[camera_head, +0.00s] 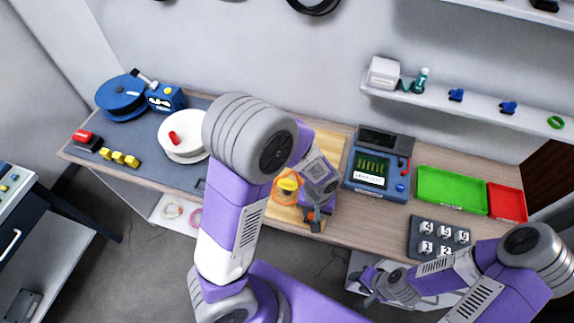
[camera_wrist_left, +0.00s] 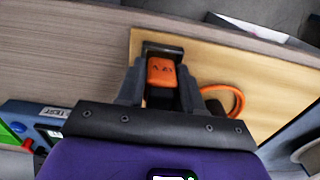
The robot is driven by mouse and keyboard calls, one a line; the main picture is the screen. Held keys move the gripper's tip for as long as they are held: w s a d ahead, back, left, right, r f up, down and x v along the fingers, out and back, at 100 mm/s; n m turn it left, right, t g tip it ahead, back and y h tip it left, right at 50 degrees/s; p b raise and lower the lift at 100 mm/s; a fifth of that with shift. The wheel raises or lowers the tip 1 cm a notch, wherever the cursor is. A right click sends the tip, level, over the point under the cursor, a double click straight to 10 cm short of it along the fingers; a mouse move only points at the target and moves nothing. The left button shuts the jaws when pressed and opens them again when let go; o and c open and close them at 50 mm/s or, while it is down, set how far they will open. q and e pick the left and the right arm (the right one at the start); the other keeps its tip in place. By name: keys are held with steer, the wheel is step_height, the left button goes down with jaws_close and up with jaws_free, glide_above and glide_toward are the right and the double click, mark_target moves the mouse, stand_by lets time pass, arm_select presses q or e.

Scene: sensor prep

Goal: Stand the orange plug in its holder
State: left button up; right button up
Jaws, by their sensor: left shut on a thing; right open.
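The orange plug (camera_wrist_left: 161,72) is between the fingers of my left gripper (camera_wrist_left: 160,92) in the left wrist view, with a simple face-like mark on it. A dark block (camera_wrist_left: 163,47), possibly the holder, shows right at the plug's far end; I cannot tell whether the plug is seated in it. The plug's orange cable (camera_wrist_left: 238,100) curls to the right on the wooden board. In the head view my left gripper (camera_head: 315,222) is low over the board's front part, and the plug is mostly hidden. My right gripper (camera_head: 372,284) is open and empty near the front edge of the table.
The light wooden board (camera_head: 328,150) lies on the table, with a yellow-topped item (camera_head: 288,184) inside the orange cable coil (camera_head: 277,195). A blue tester (camera_head: 376,175), a green tray (camera_head: 452,190), a red tray (camera_head: 507,203) and a numbered rack (camera_head: 421,238) stand to the right.

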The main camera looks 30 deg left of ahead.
arm_select(q)
steer(key=shift+f, duration=0.25)
steer(key=o, duration=1.1)
steer(key=shift+r, duration=0.2)
step_height(320, 180, up, 8)
steer(key=p, duration=0.6)
steer(key=shift+p, duration=0.35)
steer(key=shift+f, duration=0.1)
